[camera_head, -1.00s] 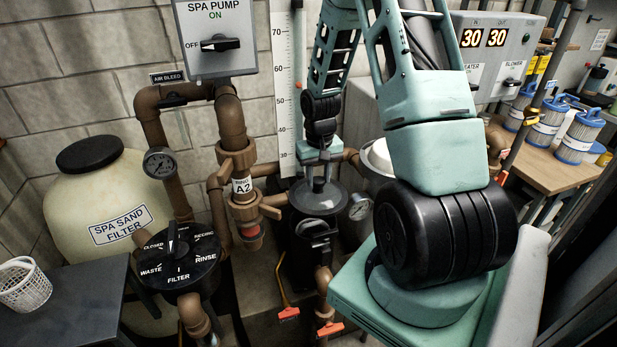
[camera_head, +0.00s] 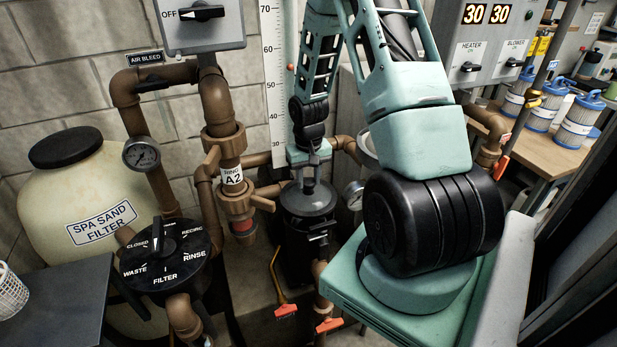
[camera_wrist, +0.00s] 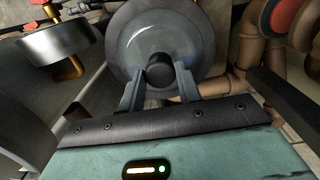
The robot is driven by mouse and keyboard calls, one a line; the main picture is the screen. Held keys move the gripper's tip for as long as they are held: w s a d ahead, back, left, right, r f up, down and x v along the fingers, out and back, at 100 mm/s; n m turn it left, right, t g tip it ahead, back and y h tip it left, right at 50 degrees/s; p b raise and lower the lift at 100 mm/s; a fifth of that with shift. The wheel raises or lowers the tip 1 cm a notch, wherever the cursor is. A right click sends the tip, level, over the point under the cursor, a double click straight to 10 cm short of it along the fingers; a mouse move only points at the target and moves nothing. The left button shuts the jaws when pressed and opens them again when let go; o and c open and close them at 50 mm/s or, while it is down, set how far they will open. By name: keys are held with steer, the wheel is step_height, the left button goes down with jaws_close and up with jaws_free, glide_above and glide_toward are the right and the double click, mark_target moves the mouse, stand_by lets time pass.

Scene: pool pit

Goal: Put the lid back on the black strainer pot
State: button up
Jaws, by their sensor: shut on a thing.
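The black strainer pot (camera_head: 297,262) stands on the floor in the middle of the head view, behind my arm. Its round, dark, glossy lid (camera_head: 313,203) is directly above it, roughly level. From this angle I cannot tell whether the lid touches the pot's rim. My gripper (camera_head: 308,180) points down from above and is shut on the lid's central knob. In the wrist view the two fingers (camera_wrist: 160,82) pinch the black knob (camera_wrist: 160,70), with the lid's disc (camera_wrist: 190,40) beyond it. The lid hides the pot's mouth.
The multiport valve (camera_head: 165,258) and sand filter (camera_head: 60,190) are farther left. Orange-ended handles (camera_head: 286,310) hang low in front.

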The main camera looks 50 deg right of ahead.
mark_target(309, 192)
steer(key=shift+f+b, duration=1.7)
steer(key=shift+f, duration=0.8)
steer(key=shift+f, duration=0.3)
stand_by(0.9)
steer(key=o, duration=1)
steer(key=shift+o, duration=0.5)
steer(key=shift+p, duration=0.3)
steer(key=shift+s+r+p, duration=0.1)
steer(key=shift+r+p, duration=2.75)
steer(key=shift+r, duration=0.7)
